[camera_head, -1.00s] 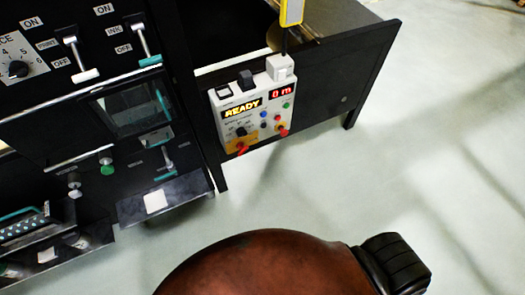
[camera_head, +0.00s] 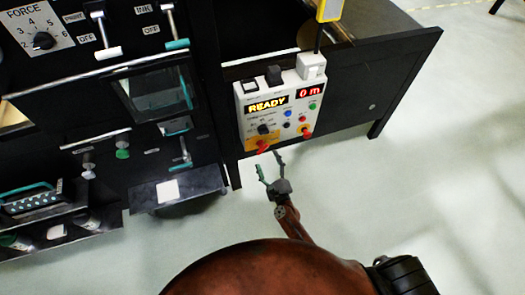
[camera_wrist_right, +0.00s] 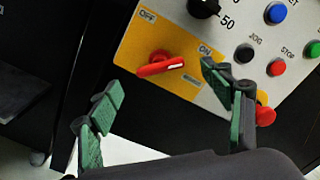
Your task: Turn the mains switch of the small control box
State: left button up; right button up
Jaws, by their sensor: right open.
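The small control box (camera_head: 281,109) is a pale box on the front of a black bench, with a lit READY display and a red "0 m" readout. The mains switch (camera_head: 262,146) is a red handle on a yellow plate at the box's lower left. In the right wrist view the red switch (camera_wrist_right: 160,64) lies between OFF and ON labels, its handle tilted slightly. My right gripper (camera_head: 270,164) is open and empty just below the box. In the wrist view its green-padded fingers (camera_wrist_right: 160,95) stand on either side of the switch, apart from it. My left gripper is not in view.
A black machine with levers and a FORCE dial (camera_head: 43,40) stands left of the box. A red knob (camera_wrist_right: 265,115) and JOG, STOP and other buttons (camera_wrist_right: 277,67) sit close to the right finger. The pale floor (camera_head: 420,200) at right is clear.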

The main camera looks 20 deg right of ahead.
aim_at(263, 151)
jog(key=w, duration=0.6)
jog(key=shift+w+a+f, duration=0.1)
jog(key=shift+w, duration=0.15)
jog(key=shift+c, duration=0.5)
jog(key=c, duration=1.1)
jog(key=shift+o, duration=0.2)
